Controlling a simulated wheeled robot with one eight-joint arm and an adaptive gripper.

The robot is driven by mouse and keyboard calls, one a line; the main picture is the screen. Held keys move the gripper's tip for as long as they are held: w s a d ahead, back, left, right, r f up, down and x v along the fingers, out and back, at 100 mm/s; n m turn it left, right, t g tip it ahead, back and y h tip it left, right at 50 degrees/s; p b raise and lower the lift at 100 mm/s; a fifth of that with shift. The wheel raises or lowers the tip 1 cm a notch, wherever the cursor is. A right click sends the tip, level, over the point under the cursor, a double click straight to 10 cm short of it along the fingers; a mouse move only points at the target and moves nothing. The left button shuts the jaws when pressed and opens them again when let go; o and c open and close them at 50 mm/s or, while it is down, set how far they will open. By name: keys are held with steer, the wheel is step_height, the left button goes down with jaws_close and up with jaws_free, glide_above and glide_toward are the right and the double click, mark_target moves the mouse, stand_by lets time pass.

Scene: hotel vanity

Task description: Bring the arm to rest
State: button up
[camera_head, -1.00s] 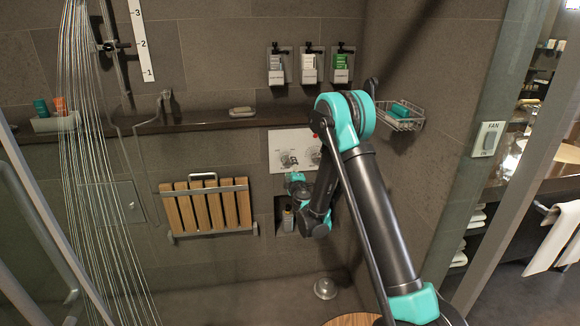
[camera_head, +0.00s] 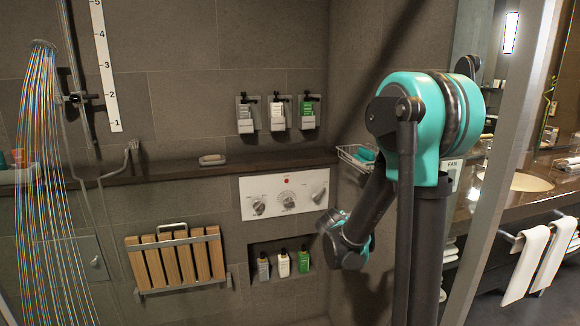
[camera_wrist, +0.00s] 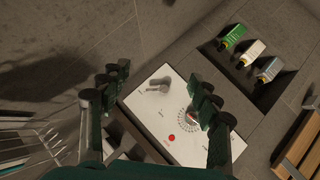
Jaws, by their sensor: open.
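My arm is folded in the right half of the head view, its large teal joint high and its forearm reaching down and left. My gripper (camera_head: 332,222) is at the end of it, small and partly blurred, in front of the wall just right of the niche. In the wrist view my gripper (camera_wrist: 160,95) has its two dark fingers wide apart with nothing between them held. The white control panel (camera_head: 283,194) with its knobs and red dot lies beyond the fingers; it also shows in the wrist view (camera_wrist: 185,150), partly covered by them.
A niche holds several bottles (camera_head: 283,264). A folded slatted wooden seat (camera_head: 175,262) hangs left of it. Dispensers (camera_head: 278,114) are above the ledge (camera_head: 150,167). A wire basket (camera_head: 350,155) is behind my arm. Water streams from the shower head (camera_head: 43,46) at left.

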steer(key=s+f+m+g+y, duration=0.2)
steer(key=s+f+g, duration=0.1)
steer(key=s, duration=1.1)
steer(key=s+d+f+m+g+y, duration=0.1)
steer(key=s+f+m+g+y, duration=0.1)
steer(key=s, duration=1.2)
step_height(320, 180, down, 4)
steer(key=shift+s+r+m+g, duration=0.25)
steer(key=shift+m+g, duration=0.25)
steer(key=shift+g, duration=0.6)
steer(key=shift+s+a+f, duration=0.1)
steer(key=shift+s, duration=0.1)
steer(key=shift+c, duration=0.5)
